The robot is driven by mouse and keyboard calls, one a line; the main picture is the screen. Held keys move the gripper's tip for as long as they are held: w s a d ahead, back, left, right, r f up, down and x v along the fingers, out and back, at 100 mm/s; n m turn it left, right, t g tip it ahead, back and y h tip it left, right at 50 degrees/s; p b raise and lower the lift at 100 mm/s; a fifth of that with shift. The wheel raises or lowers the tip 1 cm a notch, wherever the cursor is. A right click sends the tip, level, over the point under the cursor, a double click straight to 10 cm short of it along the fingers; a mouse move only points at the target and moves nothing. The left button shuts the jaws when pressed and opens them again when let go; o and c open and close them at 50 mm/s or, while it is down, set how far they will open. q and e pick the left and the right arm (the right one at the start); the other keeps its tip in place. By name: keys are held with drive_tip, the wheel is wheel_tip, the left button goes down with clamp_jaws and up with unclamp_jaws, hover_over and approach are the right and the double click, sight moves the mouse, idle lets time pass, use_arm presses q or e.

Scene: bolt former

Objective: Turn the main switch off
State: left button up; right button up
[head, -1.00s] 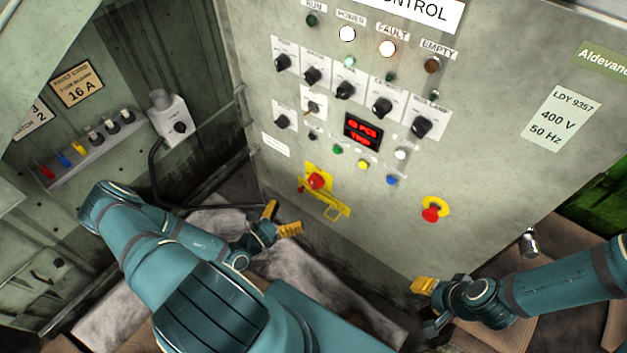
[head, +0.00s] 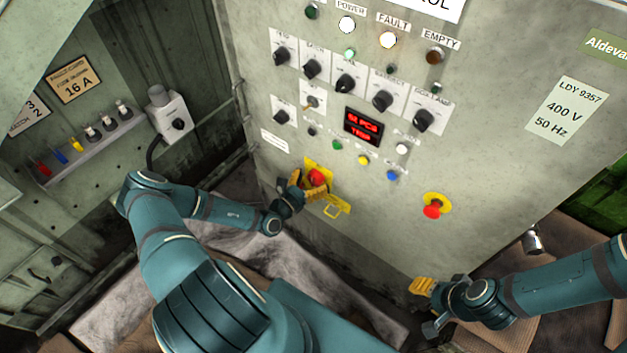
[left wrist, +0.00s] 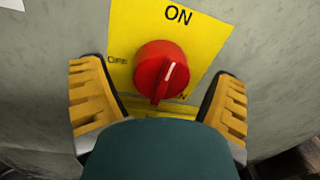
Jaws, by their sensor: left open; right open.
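The main switch is a red rotary knob (head: 317,177) on a yellow plate (head: 320,164) low on the grey control panel. The OFF label (left wrist: 117,60) is to the left. My left gripper (head: 305,186) is open in front of the switch, and in the left wrist view its yellow fingers (left wrist: 160,100) stand on both sides of the knob, apart from it. My right gripper (head: 425,300) is open and empty, low in front of the panel.
A red emergency button (head: 433,210) on a yellow disc is to the right. Several black knobs and lit buttons are above. A grey socket box (head: 172,118) is on the left wall.

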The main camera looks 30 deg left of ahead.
use_arm(q)
drive_tip(key=shift+w, duration=0.25)
drive_tip(key=c, duration=1.3)
drive_tip(key=shift+o, duration=0.2)
